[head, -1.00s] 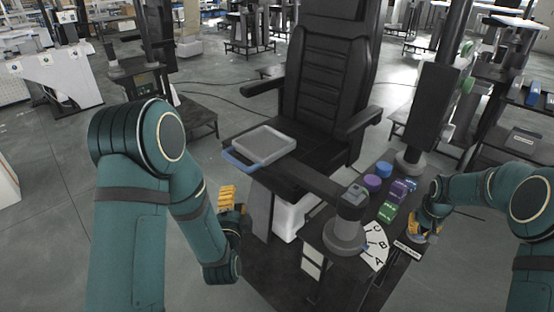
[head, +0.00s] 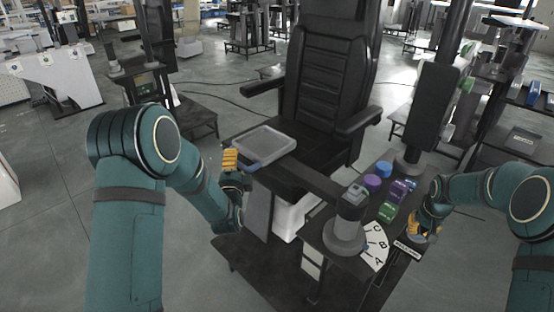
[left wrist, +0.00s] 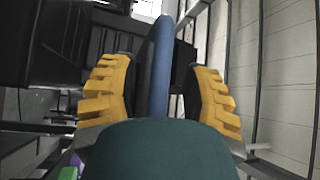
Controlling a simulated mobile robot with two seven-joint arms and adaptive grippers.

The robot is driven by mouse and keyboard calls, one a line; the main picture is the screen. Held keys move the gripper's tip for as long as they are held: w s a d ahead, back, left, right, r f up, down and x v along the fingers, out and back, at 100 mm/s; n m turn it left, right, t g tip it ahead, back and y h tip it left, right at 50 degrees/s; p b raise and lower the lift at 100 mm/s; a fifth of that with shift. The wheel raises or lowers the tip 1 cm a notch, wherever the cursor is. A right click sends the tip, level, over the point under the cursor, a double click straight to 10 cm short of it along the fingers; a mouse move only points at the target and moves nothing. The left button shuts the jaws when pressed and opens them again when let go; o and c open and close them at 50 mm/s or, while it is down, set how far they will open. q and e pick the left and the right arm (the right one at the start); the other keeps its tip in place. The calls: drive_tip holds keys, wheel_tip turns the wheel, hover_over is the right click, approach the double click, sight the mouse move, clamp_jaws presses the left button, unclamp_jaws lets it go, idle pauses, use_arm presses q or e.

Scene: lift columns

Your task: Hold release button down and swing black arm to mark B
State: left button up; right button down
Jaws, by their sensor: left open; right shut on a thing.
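The black arm (head: 308,183) runs from a grey round post (head: 344,236) to a grey tray (head: 264,142) with a blue handle at its near left edge. A white fan scale (head: 375,246) with marks C, B and A lies beside the post. My left gripper (head: 230,160) is open at the tray's edge. In the left wrist view the blue handle (left wrist: 157,65) stands between its open yellow fingers. My right gripper (head: 416,232) is shut at the console's right edge, beside a small white label (head: 407,248). What it grips is hidden; I cannot make out the release button.
Blue (head: 384,169) and purple (head: 373,181) round knobs stand on the console, near green and purple blocks. A black padded chair (head: 330,85) is behind the tray. Open grey floor lies to the left.

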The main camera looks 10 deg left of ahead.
use_arm(q)
drive_tip(key=shift+w, duration=0.25)
clamp_jaws()
drive_tip(key=shift+s, duration=0.1)
drive_tip(key=s+n+g+y, duration=0.5)
drive_tip(key=s+y, duration=0.3)
drive_tip(key=s, duration=0.9)
drive_tip(key=shift+s+d+n+y, duration=0.4)
drive_tip(key=shift+d+n, duration=0.05)
drive_tip(key=shift+n, duration=0.05)
